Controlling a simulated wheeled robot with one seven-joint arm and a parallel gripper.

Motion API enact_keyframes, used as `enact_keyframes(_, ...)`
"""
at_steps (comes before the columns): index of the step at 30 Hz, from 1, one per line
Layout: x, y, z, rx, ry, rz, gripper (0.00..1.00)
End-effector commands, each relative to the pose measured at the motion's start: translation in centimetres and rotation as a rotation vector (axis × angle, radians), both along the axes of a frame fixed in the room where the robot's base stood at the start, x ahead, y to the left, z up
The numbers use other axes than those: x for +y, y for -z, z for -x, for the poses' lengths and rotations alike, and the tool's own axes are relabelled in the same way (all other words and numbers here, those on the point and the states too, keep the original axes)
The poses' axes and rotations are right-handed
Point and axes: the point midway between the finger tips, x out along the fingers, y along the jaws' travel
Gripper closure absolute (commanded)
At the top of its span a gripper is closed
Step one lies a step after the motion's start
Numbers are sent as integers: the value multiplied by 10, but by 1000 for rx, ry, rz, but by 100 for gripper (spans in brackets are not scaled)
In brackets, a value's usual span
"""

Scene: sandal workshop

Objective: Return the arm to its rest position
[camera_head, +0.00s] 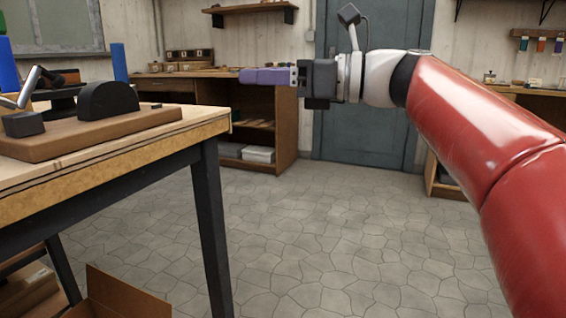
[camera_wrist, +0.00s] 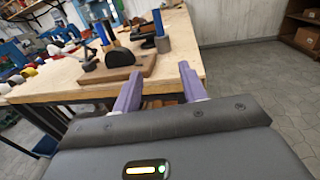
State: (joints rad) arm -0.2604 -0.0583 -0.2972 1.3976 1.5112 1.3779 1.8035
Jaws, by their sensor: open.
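My gripper (camera_head: 262,76) is at the end of my red and white arm, stretched out to the left over open floor in the head view. Its purple fingers point left, past the right end of the wooden workbench (camera_head: 120,157). In the wrist view, the two fingers of my gripper (camera_wrist: 158,85) stand apart with nothing between them. They point toward the workbench (camera_wrist: 170,62), with its near edge behind them. No object is held.
A brown board (camera_head: 60,142) with a black rounded block (camera_head: 108,101) lies on the workbench. An open cardboard box (camera_head: 112,295) stands on the floor below. A wooden cabinet (camera_head: 285,130) and a blue-grey door (camera_head: 385,135) are behind. The stone floor (camera_head: 330,240) in the middle is clear.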

Motion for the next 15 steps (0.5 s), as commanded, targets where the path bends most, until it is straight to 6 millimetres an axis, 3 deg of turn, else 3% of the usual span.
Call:
enact_keyframes(8,-8,23,6,-94,48,121,58)
enact_keyframes(15,-22,65,19,-251,88,334,58)
